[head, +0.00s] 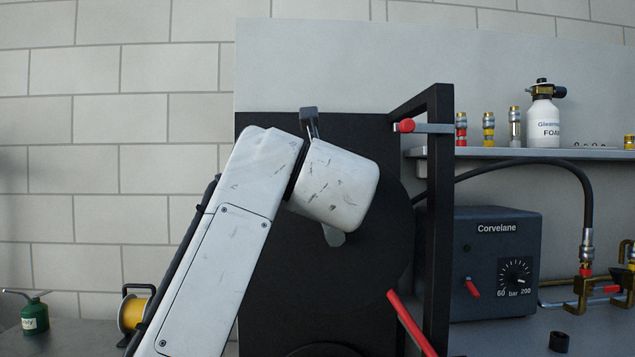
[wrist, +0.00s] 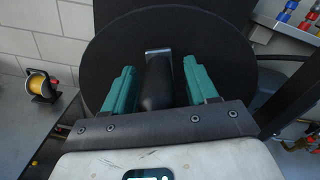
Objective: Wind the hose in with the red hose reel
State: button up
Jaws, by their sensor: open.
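The hose reel (head: 390,245) has a large black disc on a black frame, with a red bar (head: 410,322) at its lower right. In the wrist view the disc (wrist: 220,45) fills the upper middle. A dark rounded crank grip (wrist: 157,85) with a grey metal end stands out from it. My gripper (wrist: 159,76) is open, its teal fingers on either side of the grip, with visible gaps. In the head view my white arm hides the fingers and much of the disc. I cannot make out the wound hose on the reel.
A red-knobbed part (head: 404,125) sits on the black frame upright (head: 438,220). The Corvelane box (head: 497,265) stands right, with a black hose (head: 560,170) arching above. A shelf (head: 520,153) holds fittings and a foam bottle (head: 543,118). A yellow reel (head: 132,312) stands left.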

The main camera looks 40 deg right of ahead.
jog(key=shift+a, duration=0.1)
jog(key=v, duration=1)
jog(key=shift+s, duration=0.35)
jog(key=shift+a, duration=0.1)
dwell(0.7)
